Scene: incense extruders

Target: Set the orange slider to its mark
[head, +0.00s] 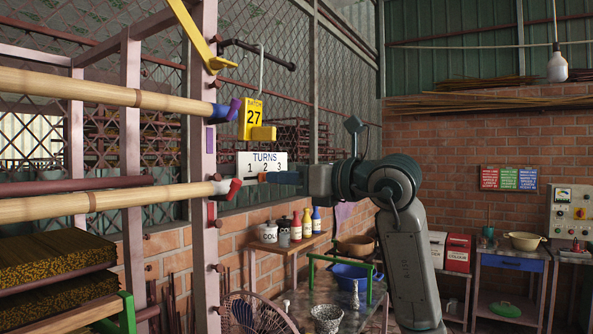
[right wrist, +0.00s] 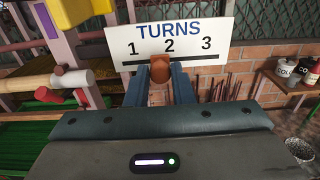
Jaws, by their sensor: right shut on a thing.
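The white TURNS board (head: 278,157) shows the numbers 1, 2 and 3 above a dark slot; it also shows in the right wrist view (right wrist: 225,30). The orange slider (right wrist: 161,71) sits at the slot, just left of below the 2; a bit of it shows in the head view (head: 262,177). My right gripper (right wrist: 160,78) is shut on the slider, with a blue finger on each side; in the head view its fingers (head: 271,177) reach in from the right. The fingers hide part of the slot. My left gripper is not in view.
A yellow BATCH 27 tag (head: 253,117) hangs above the board. Bamboo poles (head: 100,203) with coloured ends and a pink post (head: 203,250) stand at left. Bottles and pots (head: 268,232) stand on a shelf below.

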